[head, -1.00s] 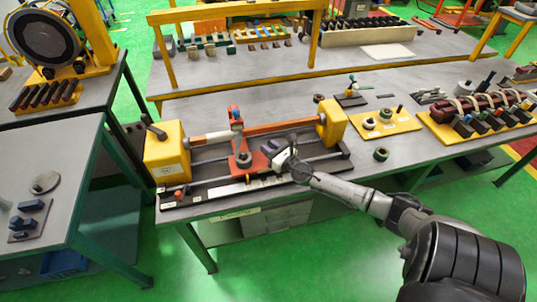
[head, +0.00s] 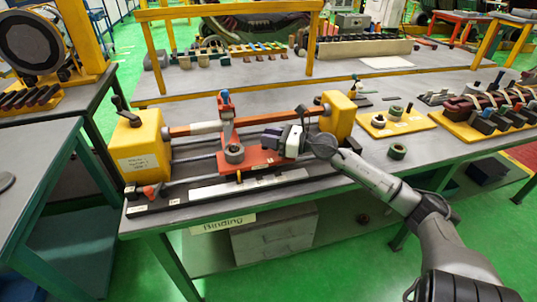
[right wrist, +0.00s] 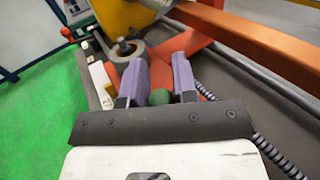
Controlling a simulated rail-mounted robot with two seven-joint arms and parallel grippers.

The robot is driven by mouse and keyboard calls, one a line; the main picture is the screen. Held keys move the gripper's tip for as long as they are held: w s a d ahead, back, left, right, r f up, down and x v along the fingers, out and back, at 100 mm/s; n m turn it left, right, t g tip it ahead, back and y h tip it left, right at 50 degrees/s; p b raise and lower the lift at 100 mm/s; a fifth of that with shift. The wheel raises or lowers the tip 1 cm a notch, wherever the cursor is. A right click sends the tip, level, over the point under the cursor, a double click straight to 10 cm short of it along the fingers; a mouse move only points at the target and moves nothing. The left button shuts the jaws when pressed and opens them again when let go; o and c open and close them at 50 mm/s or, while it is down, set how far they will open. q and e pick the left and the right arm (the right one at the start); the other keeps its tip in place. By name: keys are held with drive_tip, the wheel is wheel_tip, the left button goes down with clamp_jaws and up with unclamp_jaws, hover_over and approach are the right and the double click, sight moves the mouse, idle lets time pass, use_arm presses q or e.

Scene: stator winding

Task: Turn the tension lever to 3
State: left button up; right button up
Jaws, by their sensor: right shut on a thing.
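The winding machine has a red carriage (head: 252,162) on rails between two yellow end blocks (head: 140,150). A post with a blue top (head: 225,105) and a grey ring (head: 234,153) stand on the carriage. My right gripper (head: 272,142) is at the carriage's right side. In the right wrist view, its two purple-grey fingers (right wrist: 161,62) reach over the red carriage. A round green knob (right wrist: 158,97) sits between the fingers, near their bases; it looks like the tension lever's knob. The lever's stem and any numbers are hidden or too small to read. My left gripper is not seen.
A pale strip (head: 250,186) runs along the machine's front edge. A yellow frame (head: 150,55) stands behind. Some bare grey bench shows between the machine and rings.

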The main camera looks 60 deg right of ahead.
drive_tip(key=shift+s+d+f+n+g+y+b, duration=0.15)
drive_tip(key=shift+n+g+y+b, duration=0.3)
drive_tip(key=shift+y+b, duration=0.6)
drive_tip(key=shift+w+d+n+g+y+b, duration=0.15)
drive_tip(key=shift+n+y+b, duration=0.5)
drive_tip(key=shift+b, duration=0.65)
drive_tip(key=shift+s+d+f+n+g+y+b, duration=0.15)
drive_tip(key=shift+n+g+y+b, duration=0.25)
drive_tip(key=shift+n+y+b, duration=0.55)
drive_tip(key=shift+d+r+g+y+b, duration=0.15)
drive_tip(key=shift+g+y+b, duration=0.2)
drive_tip(key=shift+b, duration=0.2)
drive_tip(key=shift+d+r+n+g+y, duration=0.1)
drive_tip(key=shift+r+n+g+y, duration=0.05)
drive_tip(key=shift+n+g+y, duration=0.65)
drive_tip(key=shift+d+n+g+y, duration=0.15)
drive_tip(key=shift+n+g+y, duration=0.6)
drive_tip(key=shift+y, duration=0.25)
drive_tip(key=shift+n+g+y, duration=0.3)
drive_tip(key=shift+g, duration=0.1)
